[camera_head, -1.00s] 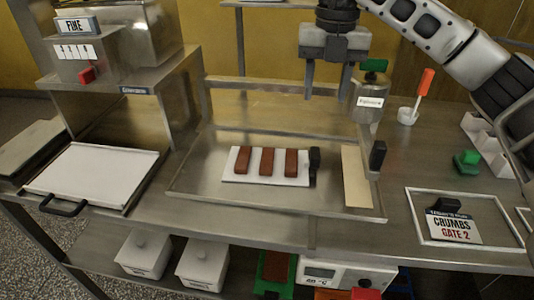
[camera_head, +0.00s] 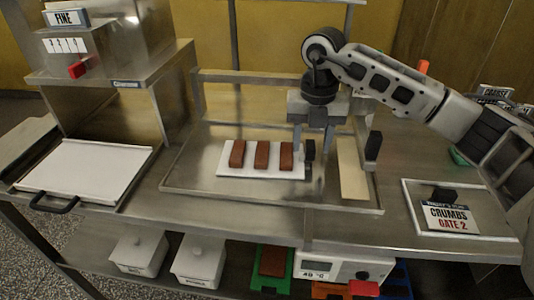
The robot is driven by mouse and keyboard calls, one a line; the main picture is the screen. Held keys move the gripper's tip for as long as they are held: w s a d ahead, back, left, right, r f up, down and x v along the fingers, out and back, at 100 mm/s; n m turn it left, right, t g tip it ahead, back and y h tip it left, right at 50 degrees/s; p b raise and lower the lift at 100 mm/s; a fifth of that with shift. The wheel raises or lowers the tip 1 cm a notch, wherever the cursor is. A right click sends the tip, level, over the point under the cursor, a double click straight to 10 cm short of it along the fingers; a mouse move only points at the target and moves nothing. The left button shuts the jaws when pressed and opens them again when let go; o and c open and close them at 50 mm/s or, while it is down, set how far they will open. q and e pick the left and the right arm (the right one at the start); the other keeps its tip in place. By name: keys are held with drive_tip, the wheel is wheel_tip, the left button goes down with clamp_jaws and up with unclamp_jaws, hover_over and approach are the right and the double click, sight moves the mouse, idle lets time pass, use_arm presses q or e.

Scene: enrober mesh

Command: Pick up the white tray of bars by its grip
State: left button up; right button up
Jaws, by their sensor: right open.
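The white tray (camera_head: 262,175) lies flat in the shallow metal pan at the middle of the bench. It carries three brown bars (camera_head: 262,155) side by side. Its black upright grip (camera_head: 310,150) stands at the tray's right end. My right gripper (camera_head: 312,143) is open and points down at the grip. In this view its two fingers appear on either side of the grip's top; I cannot tell how deep they reach or whether they touch it. The left gripper is not in view.
The metal pan (camera_head: 210,190) has a raised back rail and a black knob (camera_head: 373,146) at its right. A white sheet-topped tray (camera_head: 85,167) lies left. White lidded boxes (camera_head: 198,262) stand on the lower shelf.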

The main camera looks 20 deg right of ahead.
drive_tip(key=shift+f, duration=0.8)
clamp_jaws()
drive_tip(key=shift+r, duration=0.1)
drive_tip(key=shift+r, duration=0.1)
